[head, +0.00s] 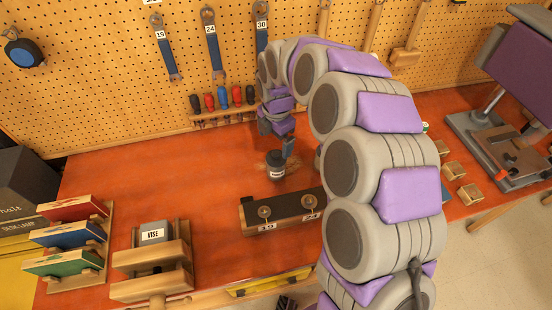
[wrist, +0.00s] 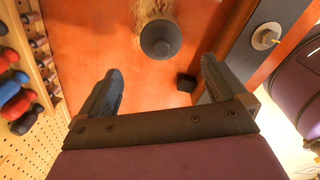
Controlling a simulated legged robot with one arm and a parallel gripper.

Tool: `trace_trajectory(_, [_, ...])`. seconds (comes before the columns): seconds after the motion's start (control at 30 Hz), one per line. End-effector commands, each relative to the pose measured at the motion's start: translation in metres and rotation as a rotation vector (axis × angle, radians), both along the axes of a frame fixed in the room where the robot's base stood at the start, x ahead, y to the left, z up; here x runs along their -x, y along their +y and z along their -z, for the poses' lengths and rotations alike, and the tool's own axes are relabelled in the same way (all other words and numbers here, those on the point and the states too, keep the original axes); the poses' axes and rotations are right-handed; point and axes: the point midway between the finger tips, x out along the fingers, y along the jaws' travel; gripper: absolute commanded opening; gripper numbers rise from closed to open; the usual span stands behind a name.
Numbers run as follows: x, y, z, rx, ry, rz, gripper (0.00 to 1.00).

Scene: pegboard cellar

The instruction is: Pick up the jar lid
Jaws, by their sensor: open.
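A small dark jar with a white label (head: 277,174) stands on the orange-red workbench, with a dark round lid (head: 274,157) on top. In the wrist view the round grey lid (wrist: 160,38) shows from above, with a smaller raised disc at its centre. It lies ahead of my gripper, roughly midway across the gap between the fingers and beyond their tips. My gripper (wrist: 160,80) is open and empty. In the head view my gripper (head: 290,147) hangs just above and beside the jar, partly hidden by my own arm.
A small black block (wrist: 186,82) sits near the right finger. A dark wooden rack (head: 283,212) with round pegs tagged 19 and 24 stands in front of the jar. Several screwdrivers (head: 223,98) hang behind. The bench's left middle is clear.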

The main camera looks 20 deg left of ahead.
Motion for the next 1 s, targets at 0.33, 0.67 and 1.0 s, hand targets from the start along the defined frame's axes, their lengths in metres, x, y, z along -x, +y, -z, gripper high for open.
trace_trajectory(0.33, [-0.002, -0.002, 0.032, 0.001, 0.001, 0.000, 0.99])
trace_trajectory(0.67, [-0.006, -0.003, 0.072, 0.000, -0.001, 0.000, 0.99])
trace_trajectory(1.0, [-0.006, -0.002, 0.072, 0.000, -0.001, 0.000, 0.86])
